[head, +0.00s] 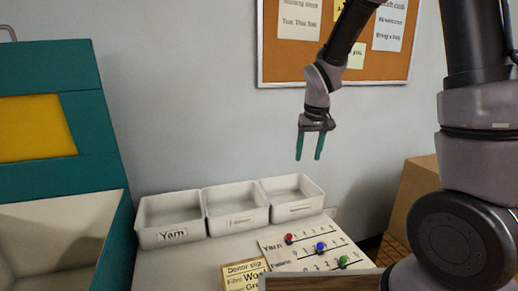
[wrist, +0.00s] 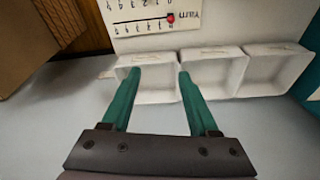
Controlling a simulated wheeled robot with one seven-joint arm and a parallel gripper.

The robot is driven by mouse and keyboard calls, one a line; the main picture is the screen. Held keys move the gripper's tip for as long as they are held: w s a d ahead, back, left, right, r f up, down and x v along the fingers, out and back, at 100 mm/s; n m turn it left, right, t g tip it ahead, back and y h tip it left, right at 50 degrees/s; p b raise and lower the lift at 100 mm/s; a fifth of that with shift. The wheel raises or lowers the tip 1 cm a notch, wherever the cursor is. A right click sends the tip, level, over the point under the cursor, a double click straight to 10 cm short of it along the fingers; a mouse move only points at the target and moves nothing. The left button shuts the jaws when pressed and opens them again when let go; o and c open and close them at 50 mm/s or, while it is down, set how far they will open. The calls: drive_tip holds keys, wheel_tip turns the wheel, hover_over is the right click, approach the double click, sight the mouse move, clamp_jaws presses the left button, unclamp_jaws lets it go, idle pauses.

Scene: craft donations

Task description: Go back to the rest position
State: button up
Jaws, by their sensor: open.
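My gripper (head: 309,157) hangs in the air in front of the wall, above the right end of the row of bins. Its two green fingers point down, stand apart and hold nothing. In the wrist view, my gripper (wrist: 159,72) also shows open, with the right-hand bin of the head view, a white bin (wrist: 153,90), seen between and beyond the fingers. That bin (head: 304,208) looks empty in the head view.
A white bin labelled Yarn (head: 170,237) and a middle bin (head: 238,222) stand on the table. A card with coloured markers (head: 305,250) and a donor slip (head: 243,277) lie in front. A teal chest (head: 112,170) is at left, a cardboard box (head: 412,205) at right.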

drive_tip(key=s+d+r+m+t, duration=0.2)
drive_tip(key=s+d+r, duration=0.2)
drive_tip(key=s+r, duration=0.5)
drive_tip(key=s+d+r+m+t+y, duration=0.1)
drive_tip(key=s+d+r+m+t, duration=0.1)
drive_tip(key=s+d+r, duration=0.3)
drive_tip(key=s+r+m, duration=0.1)
drive_tip(key=s+r, duration=0.3)
drive_tip(key=r, duration=0.2)
drive_tip(key=shift+d+r+m+t+y, duration=0.2)
drive_tip(key=shift+d+m+t+y, duration=0.1)
drive_tip(key=shift+t, duration=0.1)
